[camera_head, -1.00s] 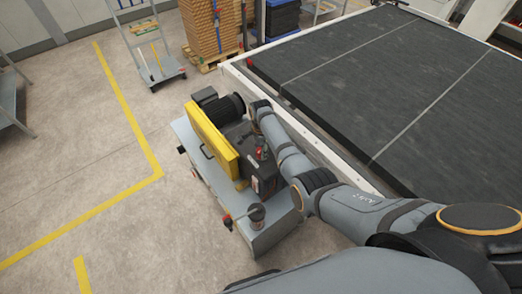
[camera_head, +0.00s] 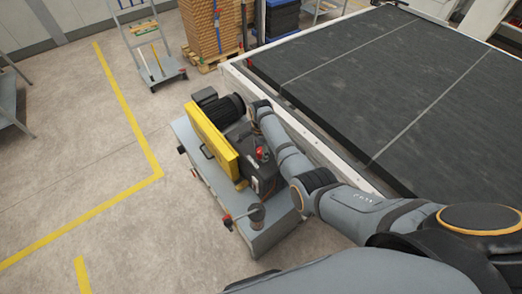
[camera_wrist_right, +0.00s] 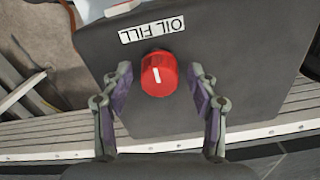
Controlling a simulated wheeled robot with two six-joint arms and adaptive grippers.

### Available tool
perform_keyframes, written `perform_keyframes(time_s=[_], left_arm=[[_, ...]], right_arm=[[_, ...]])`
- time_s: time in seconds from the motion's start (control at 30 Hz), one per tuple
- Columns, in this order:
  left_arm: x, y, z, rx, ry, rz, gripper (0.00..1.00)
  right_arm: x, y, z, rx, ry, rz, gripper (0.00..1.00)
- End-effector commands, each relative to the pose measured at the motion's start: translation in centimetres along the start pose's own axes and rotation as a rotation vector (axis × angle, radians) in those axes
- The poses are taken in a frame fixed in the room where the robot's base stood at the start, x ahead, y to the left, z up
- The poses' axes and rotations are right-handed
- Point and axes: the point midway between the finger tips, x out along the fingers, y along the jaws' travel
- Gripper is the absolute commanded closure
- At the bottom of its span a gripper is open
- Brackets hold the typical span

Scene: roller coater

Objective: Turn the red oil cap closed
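The red oil cap (camera_wrist_right: 158,74) is a round knob with a white line on its face, below the "OIL FILL" label (camera_wrist_right: 152,32) in the right wrist view. The line runs nearly up and down, slightly tilted. My right gripper (camera_wrist_right: 160,70) is open, with one finger on each side of the cap. Gaps show between both fingers and the cap, so it is not gripped. In the head view the cap (camera_head: 260,153) is a small red spot on the dark pump housing, just below the end of my right arm. My left gripper is not in view.
The pump sits on a grey cart (camera_head: 262,240) with a yellow guard (camera_head: 212,140) and black motor (camera_head: 226,108). A large black conveyor bed (camera_head: 390,90) with a white frame stands close to its right. Floor left of the cart is clear.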

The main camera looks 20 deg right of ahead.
Motion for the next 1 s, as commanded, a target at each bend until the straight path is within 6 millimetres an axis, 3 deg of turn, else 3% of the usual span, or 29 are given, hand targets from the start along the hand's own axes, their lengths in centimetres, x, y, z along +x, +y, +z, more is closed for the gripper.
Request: perform_keyframes(time_s=[0.27, 0.7, 1.0], left_arm=[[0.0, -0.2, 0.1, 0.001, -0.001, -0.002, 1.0], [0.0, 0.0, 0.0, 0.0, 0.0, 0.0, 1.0], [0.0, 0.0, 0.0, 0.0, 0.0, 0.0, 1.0]], right_arm=[[-0.9, 0.0, 0.0, 0.0, 0.0, -0.001, 0.41], [-10.4, -0.1, 0.0, -0.001, 0.0, -0.002, 0.41], [-12.0, 0.0, 0.0, -0.001, 0.0, 0.001, 0.41]])
